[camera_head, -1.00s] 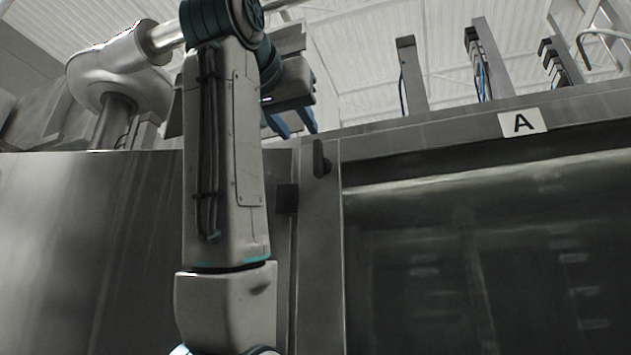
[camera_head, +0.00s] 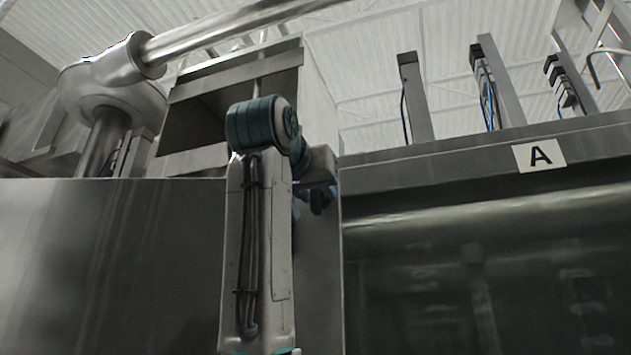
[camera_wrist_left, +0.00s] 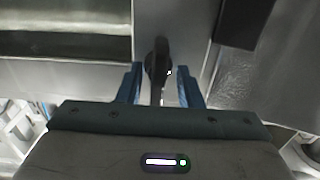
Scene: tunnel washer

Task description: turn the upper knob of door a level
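The upper knob of door A is a dark lever (camera_wrist_left: 158,68) standing upright on the grey door frame. In the left wrist view, which is upside down, its thick end is at the top and its narrow part runs down between my fingers. My left gripper (camera_wrist_left: 159,84) is open, with one blue finger on each side of the lever and a visible gap to it. In the head view my left gripper (camera_head: 314,193) is at the frame, mostly hidden by its wrist; the knob's dark lower end (camera_head: 317,208) shows below it. My right gripper is not in view.
The dark glass of door A (camera_head: 480,270) lies right of the frame, under the label A (camera_head: 539,154). A dark block (camera_wrist_left: 243,20) sits on the panel beside the knob in the wrist view. A plain metal panel (camera_head: 110,260) is at the left.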

